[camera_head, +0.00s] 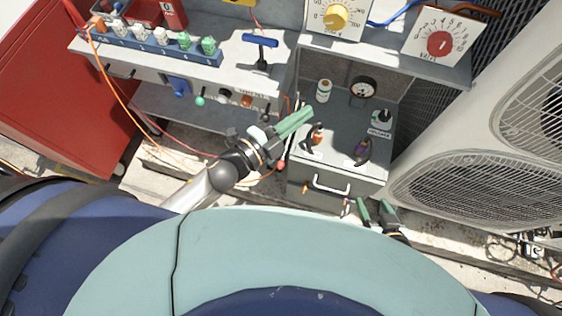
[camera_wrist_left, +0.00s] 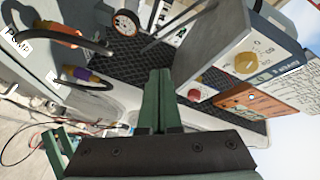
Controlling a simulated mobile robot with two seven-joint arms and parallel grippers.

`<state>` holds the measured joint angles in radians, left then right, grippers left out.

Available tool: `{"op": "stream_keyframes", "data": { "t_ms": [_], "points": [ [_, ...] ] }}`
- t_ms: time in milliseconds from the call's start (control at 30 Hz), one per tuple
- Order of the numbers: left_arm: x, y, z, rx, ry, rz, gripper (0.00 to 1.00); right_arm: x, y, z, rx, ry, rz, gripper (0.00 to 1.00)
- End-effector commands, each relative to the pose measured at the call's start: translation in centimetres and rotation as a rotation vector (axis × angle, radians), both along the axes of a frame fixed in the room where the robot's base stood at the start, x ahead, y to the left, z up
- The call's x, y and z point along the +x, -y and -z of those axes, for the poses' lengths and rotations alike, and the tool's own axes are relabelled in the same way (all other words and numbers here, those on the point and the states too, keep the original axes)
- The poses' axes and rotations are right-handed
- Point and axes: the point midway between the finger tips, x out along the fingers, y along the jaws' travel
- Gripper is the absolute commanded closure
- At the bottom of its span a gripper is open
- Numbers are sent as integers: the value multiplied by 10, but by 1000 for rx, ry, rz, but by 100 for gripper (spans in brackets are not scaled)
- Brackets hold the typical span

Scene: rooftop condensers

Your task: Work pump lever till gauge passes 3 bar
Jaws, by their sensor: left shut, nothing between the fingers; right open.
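The round pressure gauge (camera_head: 364,87), white with a dark rim, is at the back of the grey bench bay; it also shows in the left wrist view (camera_wrist_left: 126,22). Its reading is too small to tell. Two dark curved handles stand on the bench, one with an orange part (camera_head: 317,134), one with a purple part (camera_head: 362,149). A "PUMP" label (camera_wrist_left: 18,42) is near the orange one in the left wrist view; which is the lever is unclear. My left gripper (camera_head: 308,114) is shut and empty, beside the orange-marked handle.
A yellow knob (camera_head: 336,16) and red knob (camera_head: 439,43) sit on panels above. A large condenser unit (camera_head: 470,150) bounds the right; hoses hang below the bench.

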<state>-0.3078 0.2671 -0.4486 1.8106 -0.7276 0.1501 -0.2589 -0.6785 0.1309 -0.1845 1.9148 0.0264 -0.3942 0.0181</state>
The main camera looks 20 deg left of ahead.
Motion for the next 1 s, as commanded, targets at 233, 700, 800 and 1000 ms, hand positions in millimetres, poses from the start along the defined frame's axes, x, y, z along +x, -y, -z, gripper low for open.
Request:
{"op": "stream_keyframes", "data": {
  "t_ms": [233, 700, 800, 1000],
  "points": [
    [-26, 75, -22, 428, 544, 455, 100, 0, 0, 2, 0, 0, 0, 34],
    [-68, 40, 98, 1281, 1293, 1441, 100, 0, 0, 6, 0, 0, 0, 34],
    [-57, 3, 120, 1436, 1351, 1648, 100, 0, 0, 6, 0, 0, 0, 34],
    [-36, -51, 138, 1625, 1370, 1913, 100, 0, 0, 7, 0, -1, 0, 34]
  ]
}}
